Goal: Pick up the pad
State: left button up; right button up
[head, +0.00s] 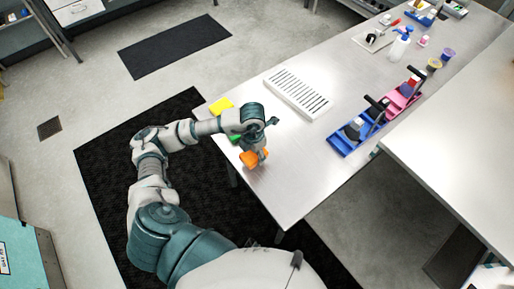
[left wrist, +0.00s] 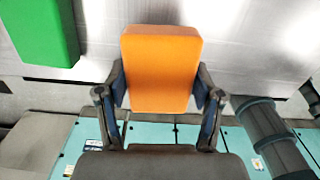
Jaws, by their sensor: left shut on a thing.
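An orange pad (head: 248,160) is at the near left corner of the steel table. My left gripper (head: 258,153) is shut on it. In the left wrist view the orange pad (left wrist: 160,62) sits between the two dark fingers, one against each side. A green pad (left wrist: 38,30) lies to its left there; in the head view the green pad (head: 235,138) is mostly hidden under my left arm. A yellow pad (head: 221,105) lies at the table's left edge. Whether the orange pad touches the table is hard to tell. My right gripper is not in view.
A white slotted rack (head: 297,93) lies on the steel table (head: 320,150), right of my left gripper. Beyond it are a blue caddy (head: 354,134), a pink caddy (head: 399,98) and a spray bottle (head: 400,45). The table's front strip is clear.

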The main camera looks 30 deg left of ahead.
pick_arm(q)
jog(key=s, duration=0.2)
jog(key=s+d, duration=0.1)
jog(key=s, duration=0.2)
jog(key=s+b, duration=0.1)
jog(key=s, duration=0.2)
jog(key=shift+d+r, duration=0.35)
jog(key=shift+d, duration=0.05)
jog(key=s+p, duration=0.2)
jog(key=p, duration=0.1)
jog(key=s+d+p, duration=0.1)
jog(key=s, duration=0.1)
jog(key=shift+s+r, duration=0.1)
jog(key=shift+r, duration=0.2)
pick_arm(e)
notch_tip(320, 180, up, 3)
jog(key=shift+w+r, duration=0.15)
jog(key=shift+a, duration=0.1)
